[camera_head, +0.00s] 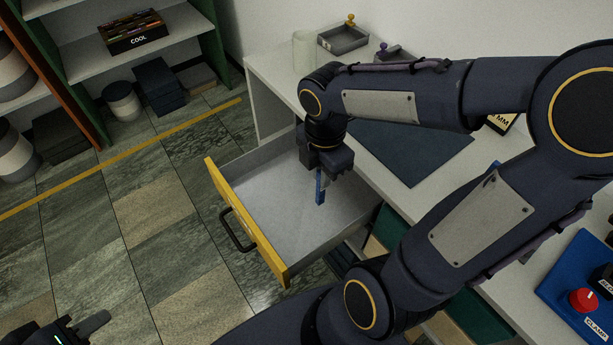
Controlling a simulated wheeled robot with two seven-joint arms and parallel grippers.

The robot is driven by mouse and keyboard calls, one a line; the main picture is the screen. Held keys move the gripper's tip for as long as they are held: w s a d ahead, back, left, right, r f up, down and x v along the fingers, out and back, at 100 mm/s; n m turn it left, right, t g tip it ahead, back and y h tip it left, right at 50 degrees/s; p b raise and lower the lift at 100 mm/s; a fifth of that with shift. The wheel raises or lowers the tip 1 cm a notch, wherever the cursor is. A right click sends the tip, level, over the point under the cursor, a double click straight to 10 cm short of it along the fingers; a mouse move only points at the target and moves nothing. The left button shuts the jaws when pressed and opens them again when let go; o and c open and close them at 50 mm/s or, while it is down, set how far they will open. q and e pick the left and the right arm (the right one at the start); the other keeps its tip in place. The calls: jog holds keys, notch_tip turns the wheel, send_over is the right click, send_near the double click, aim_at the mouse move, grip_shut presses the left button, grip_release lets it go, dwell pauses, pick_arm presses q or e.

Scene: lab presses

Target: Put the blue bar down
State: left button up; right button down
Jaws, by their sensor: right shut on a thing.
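My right gripper (323,172) is shut on a blue bar (320,189) and points down over an open drawer (262,192). The bar hangs roughly upright below the gripper, its upper part hidden by the jaws. I cannot tell whether its lower end touches the drawer floor. The drawer has a yellow front (245,228) with a black handle and a pale, otherwise empty floor. My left gripper (85,331) is partly in view at the bottom left edge, low over the floor. One finger shows, and the rest is cut off.
A white bench carries a dark mat (410,150), a grey tray (342,39) and a blue panel with a red knob (582,300). A shelf (85,45) with boxes stands at the upper left. Tiled floor left of the drawer is clear.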

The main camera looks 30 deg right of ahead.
jog(key=w+d+f+b, duration=0.1)
jog(key=w+d+f, duration=0.2)
jog(key=w+f, duration=0.6)
notch_tip(320, 180, down, 2)
jog(key=shift+w+f, duration=0.1)
jog(key=shift+w, duration=0.05)
jog(key=shift+f, duration=0.15)
jog(key=c, duration=1.5)
grip_release()
jog(key=shift+o, duration=0.2)
